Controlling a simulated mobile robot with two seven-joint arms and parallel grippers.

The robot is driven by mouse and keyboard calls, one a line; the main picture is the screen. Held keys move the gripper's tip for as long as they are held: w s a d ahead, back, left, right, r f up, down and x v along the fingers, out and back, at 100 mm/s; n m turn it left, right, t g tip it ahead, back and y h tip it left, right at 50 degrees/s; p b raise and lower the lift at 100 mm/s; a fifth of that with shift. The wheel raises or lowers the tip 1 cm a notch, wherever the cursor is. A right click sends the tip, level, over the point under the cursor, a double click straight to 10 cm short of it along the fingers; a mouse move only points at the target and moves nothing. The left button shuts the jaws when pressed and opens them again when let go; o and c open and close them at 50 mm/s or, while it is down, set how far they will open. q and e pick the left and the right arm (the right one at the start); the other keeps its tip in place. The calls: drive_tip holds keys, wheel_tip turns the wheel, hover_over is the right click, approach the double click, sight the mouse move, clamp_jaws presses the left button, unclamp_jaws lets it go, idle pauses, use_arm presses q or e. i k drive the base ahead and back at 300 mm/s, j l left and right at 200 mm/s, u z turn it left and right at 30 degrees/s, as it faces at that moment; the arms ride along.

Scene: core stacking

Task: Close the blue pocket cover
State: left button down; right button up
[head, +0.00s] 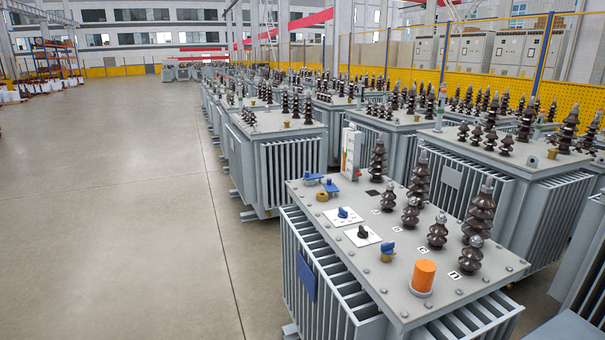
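A blue flat panel (306,276), which looks like the blue pocket, sits upright on the left finned side of the nearest grey transformer (375,265). It is small in the head view, and I cannot tell a separate cover on it or whether one is open. Neither of my grippers is in view.
The transformer's top carries brown bushings (480,215), an orange cap (424,275), blue-handled valves (388,249) and two knobs on white plates (362,235). More transformers (275,150) stand close behind and to the right. The concrete floor (120,220) on the left is clear.

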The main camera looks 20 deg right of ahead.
sight(330, 187)
drive_tip(key=i+j+z, duration=0.1)
drive_tip(key=i+z, duration=0.3)
drive_tip(key=i+j+z, duration=0.25)
drive_tip(key=i+z, duration=0.2)
drive_tip(key=i+j+z, duration=0.4)
